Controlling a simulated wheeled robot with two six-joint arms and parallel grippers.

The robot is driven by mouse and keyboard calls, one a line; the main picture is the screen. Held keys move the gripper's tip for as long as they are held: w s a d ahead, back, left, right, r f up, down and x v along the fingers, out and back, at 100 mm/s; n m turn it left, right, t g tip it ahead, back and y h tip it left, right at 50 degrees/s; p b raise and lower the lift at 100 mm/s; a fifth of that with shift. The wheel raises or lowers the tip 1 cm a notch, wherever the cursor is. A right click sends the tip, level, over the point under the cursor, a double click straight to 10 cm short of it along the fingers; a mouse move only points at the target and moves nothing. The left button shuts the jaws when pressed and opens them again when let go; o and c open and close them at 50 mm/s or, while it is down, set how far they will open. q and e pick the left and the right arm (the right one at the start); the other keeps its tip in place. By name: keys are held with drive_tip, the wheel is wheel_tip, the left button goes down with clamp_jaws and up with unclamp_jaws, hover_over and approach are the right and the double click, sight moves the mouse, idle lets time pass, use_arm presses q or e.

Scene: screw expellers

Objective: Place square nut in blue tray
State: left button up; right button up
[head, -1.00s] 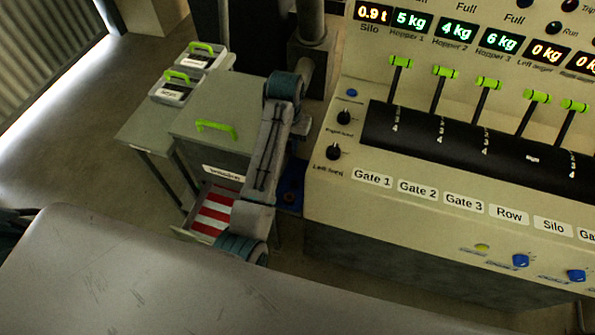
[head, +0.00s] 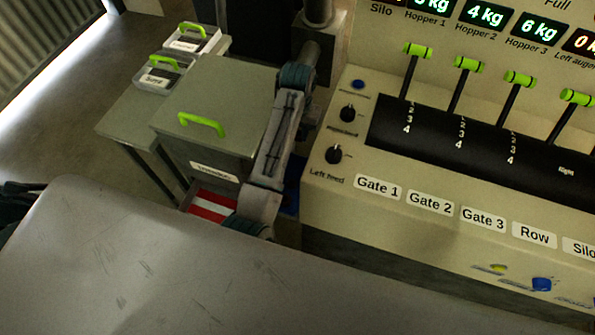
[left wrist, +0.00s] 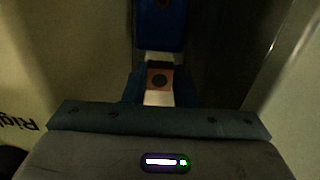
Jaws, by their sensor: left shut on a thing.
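The square nut (left wrist: 160,79) is a small copper-coloured block with a dark round hole, seen in the left wrist view. My left gripper (left wrist: 160,88) is shut on it, with dark blue fingers on either side. The blue tray (left wrist: 160,28) shows just beyond the nut in the left wrist view, and the nut looks apart from it. In the head view the tray (head: 290,197) is a dark blue patch between the cabinet and the control panel, partly hidden by my left arm. My left fingertips are hard to make out there. My right gripper is not in view.
A control panel (head: 340,185) with green-topped levers stands right of the tray. Two small handled boxes (head: 160,76) (head: 192,40) sit on a bench.

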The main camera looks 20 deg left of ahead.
sight(297, 171)
use_arm(q)
wheel_tip(297, 171, down, 18)
drive_tip(key=shift+s+f+p, duration=0.1)
drive_tip(key=shift+p, duration=0.6)
drive_tip(key=o, duration=1)
drive_tip(key=shift+f, duration=0.1)
wheel_tip(297, 171, up, 12)
drive_tip(key=shift+r+b, duration=0.2)
drive_tip(key=shift+b, duration=0.1)
